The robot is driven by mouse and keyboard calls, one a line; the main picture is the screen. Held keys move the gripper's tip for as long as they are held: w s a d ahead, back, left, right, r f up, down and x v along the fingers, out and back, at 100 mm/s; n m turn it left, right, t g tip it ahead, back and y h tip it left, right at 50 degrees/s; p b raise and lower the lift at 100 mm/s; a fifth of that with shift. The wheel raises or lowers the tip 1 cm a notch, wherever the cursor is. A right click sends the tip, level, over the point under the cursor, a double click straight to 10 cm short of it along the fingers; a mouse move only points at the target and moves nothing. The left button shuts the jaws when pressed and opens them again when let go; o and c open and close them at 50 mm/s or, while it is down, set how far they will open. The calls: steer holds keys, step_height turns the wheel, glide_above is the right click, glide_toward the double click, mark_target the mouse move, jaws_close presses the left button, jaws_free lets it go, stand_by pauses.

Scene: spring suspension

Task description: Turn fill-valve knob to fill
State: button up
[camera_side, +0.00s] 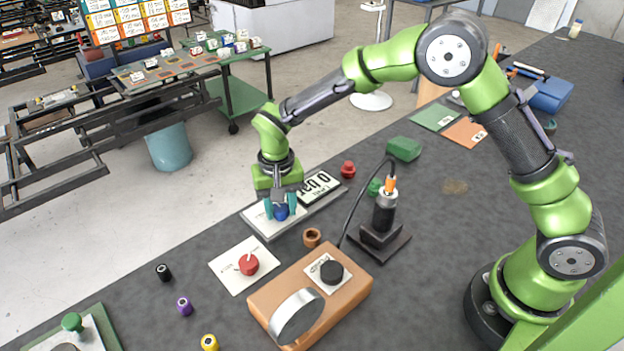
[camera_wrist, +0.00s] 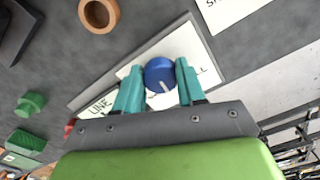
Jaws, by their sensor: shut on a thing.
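The fill-valve knob is a blue round knob (camera_side: 281,212) on a white panel (camera_side: 262,222) near the far edge of the table. In the wrist view the blue knob (camera_wrist: 159,74) shows a pale pointer line aimed toward the lower right of the picture. The panel's lettering is partly hidden; "LL" shows at the right and "LINE" at the lower left. My gripper (camera_side: 281,206) points down over the panel. Its teal fingers, also seen in the wrist view (camera_wrist: 158,80), are shut on the knob, one at each side.
A black-and-white display (camera_side: 319,186) sits beside the panel. A red knob on a white card (camera_side: 249,265), a copper ring (camera_side: 312,237), an orange box with a black knob (camera_side: 331,272) and a black stand with a cable (camera_side: 383,225) are nearby.

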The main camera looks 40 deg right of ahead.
mark_target(281, 207)
steer(key=n, duration=0.5)
steer(key=shift+r+n, duration=0.1)
steer(key=shift+n, duration=0.2)
steer(key=shift+d+n, duration=0.15)
steer(key=shift+n, duration=1.95)
steer(key=o, duration=1.1)
steer(key=shift+c, duration=0.2)
step_height(281, 207, up, 17)
